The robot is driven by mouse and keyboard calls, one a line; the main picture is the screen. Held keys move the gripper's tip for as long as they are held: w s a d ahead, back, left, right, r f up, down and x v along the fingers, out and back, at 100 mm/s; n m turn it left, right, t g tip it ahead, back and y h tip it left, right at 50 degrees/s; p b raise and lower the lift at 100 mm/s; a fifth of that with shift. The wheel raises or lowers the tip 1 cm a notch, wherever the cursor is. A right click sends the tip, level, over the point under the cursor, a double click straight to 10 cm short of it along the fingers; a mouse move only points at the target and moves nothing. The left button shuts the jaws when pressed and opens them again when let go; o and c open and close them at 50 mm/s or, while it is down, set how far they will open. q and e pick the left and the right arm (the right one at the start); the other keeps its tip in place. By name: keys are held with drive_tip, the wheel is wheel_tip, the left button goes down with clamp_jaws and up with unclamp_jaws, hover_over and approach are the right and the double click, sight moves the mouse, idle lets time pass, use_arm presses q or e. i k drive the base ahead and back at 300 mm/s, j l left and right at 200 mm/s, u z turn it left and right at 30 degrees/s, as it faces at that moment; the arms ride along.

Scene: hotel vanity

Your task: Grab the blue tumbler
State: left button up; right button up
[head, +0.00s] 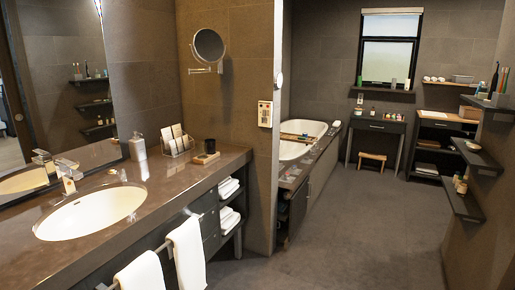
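I cannot make out a blue tumbler for certain. A small bluish-green item (481,88) stands on the upper wall shelf at the far right of the head view, too small to identify. A dark cup (210,146) stands on a small tray on the vanity counter; it looks black, not blue. Neither of my grippers is in view.
The vanity counter (150,205) holds an oval sink (92,212), a white dispenser (138,147) and a rack of cards (176,141). White towels (188,252) hang in front. Wall shelves (478,158) jut out at right. The grey floor (340,225) between is clear.

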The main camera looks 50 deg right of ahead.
sight(211, 143)
drive_tip(key=z, duration=1.2)
drive_tip(key=i+z, duration=0.2)
drive_tip(key=i, duration=0.25)
